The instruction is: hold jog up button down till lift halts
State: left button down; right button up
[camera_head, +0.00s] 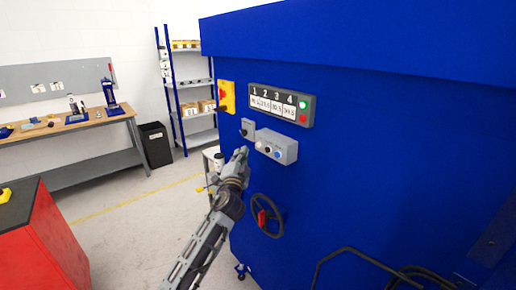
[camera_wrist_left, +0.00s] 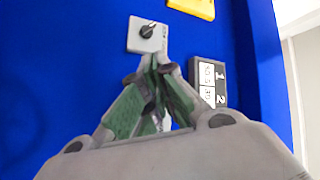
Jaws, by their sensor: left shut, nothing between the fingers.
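A grey button box (camera_head: 277,146) is fixed to the blue machine wall. It carries a row of round buttons, pale ones at the left and a blue button (camera_head: 277,154) at the right. I cannot read which is jog up. My left gripper (camera_head: 242,153) is shut and empty, just left of this box; I cannot tell whether it touches anything. In the left wrist view the shut fingertips (camera_wrist_left: 156,62) point at the wall just below a grey box with a black selector knob (camera_wrist_left: 147,33). The button box is not discernible there. My right gripper is in neither view.
The selector box (camera_head: 247,128) sits just above the gripper. A yellow-and-red switch (camera_head: 227,96) and a numbered panel (camera_head: 281,104) with green and red lights are higher up. A handwheel (camera_head: 267,216) with a red handle sticks out below. Black cables hang lower right.

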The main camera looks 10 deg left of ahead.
aim_at(259, 145)
pick_arm(q)
jog(key=shift+w+d+b, duration=0.65)
jog(key=shift+w+d, duration=0.35)
jog(key=shift+w, duration=0.25)
jog(key=shift+w+d+b, duration=0.5)
jog(key=shift+w+d, duration=0.05)
jog(key=shift+w, duration=0.1)
dwell(6.1)
